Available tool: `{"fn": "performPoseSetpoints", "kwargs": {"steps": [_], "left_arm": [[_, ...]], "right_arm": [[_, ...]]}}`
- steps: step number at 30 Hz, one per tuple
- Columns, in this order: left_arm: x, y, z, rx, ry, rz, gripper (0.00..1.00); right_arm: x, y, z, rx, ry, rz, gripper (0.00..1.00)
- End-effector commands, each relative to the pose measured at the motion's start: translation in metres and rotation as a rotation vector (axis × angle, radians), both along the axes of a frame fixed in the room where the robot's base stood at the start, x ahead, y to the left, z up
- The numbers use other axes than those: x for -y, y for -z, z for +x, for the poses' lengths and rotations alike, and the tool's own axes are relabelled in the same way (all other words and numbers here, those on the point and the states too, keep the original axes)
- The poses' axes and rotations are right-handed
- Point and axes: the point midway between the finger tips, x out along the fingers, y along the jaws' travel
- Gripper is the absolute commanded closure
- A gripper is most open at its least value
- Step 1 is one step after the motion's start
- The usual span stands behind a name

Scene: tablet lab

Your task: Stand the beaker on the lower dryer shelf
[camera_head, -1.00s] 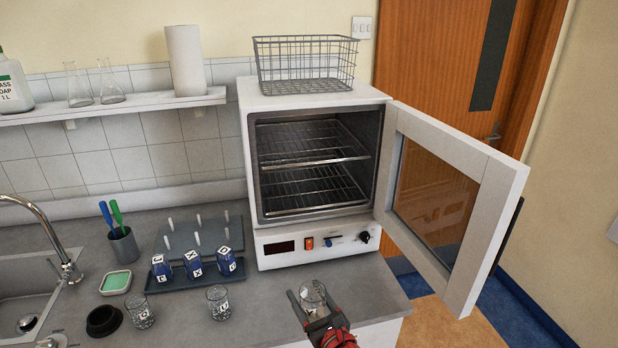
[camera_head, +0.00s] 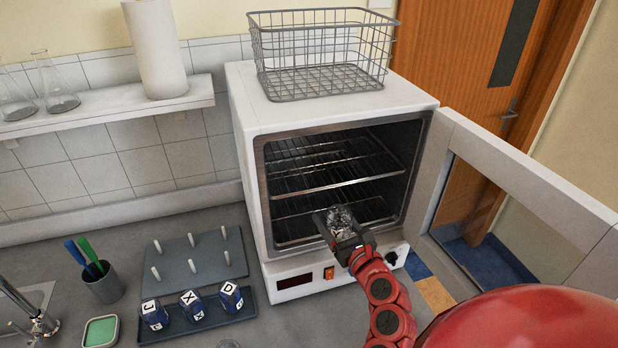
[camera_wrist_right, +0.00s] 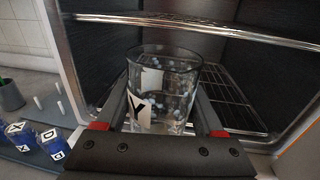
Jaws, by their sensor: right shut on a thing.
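My right gripper (camera_head: 340,226) is shut on a clear glass beaker (camera_head: 341,215) at the front opening of the dryer (camera_head: 245,130). In the right wrist view the beaker (camera_wrist_right: 160,90) is upright between the two fingers, with a white label marked Y. The dryer's lower wire shelf (camera_head: 290,222) lies behind the beaker, and its bars also show in the right wrist view (camera_wrist_right: 225,100). The upper wire shelf (camera_head: 330,185) is above it. I cannot tell whether the beaker touches anything but the fingers. My left gripper is not in view.
The dryer door (camera_head: 530,190) stands open to the right. A wire basket (camera_head: 320,85) sits on top of the dryer. Blue labelled containers (camera_head: 192,306) stand in a tray at left, in front of a peg rack (camera_head: 200,262). Both dryer shelves look empty.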

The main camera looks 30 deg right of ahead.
Motion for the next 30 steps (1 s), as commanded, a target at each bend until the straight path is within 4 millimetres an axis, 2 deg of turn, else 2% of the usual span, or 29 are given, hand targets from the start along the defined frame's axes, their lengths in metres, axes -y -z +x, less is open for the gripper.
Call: {"fn": "performPoseSetpoints", "kwargs": {"steps": [6, 14, 15, 18, 24, 30], "left_arm": [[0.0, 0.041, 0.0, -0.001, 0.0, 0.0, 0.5], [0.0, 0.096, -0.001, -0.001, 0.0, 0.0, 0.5], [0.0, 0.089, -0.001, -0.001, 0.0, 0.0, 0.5], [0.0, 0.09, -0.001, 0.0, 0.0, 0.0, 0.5], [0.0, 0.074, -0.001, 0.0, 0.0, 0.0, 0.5], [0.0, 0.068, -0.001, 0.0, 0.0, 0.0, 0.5]], "right_arm": [[0.011, 0.01, 0.02, 0.01, 0.0, -0.003, 0.96], [0.024, 0.013, 0.048, 0.01, -0.004, -0.001, 0.96], [0.028, 0.008, 0.056, 0.004, -0.003, -0.002, 0.96], [0.039, 0.01, 0.075, -0.001, -0.002, -0.002, 0.96], [0.055, 0.008, 0.107, -0.003, -0.002, -0.005, 0.96], [0.068, 0.012, 0.131, 0.001, -0.001, -0.004, 0.96]]}}
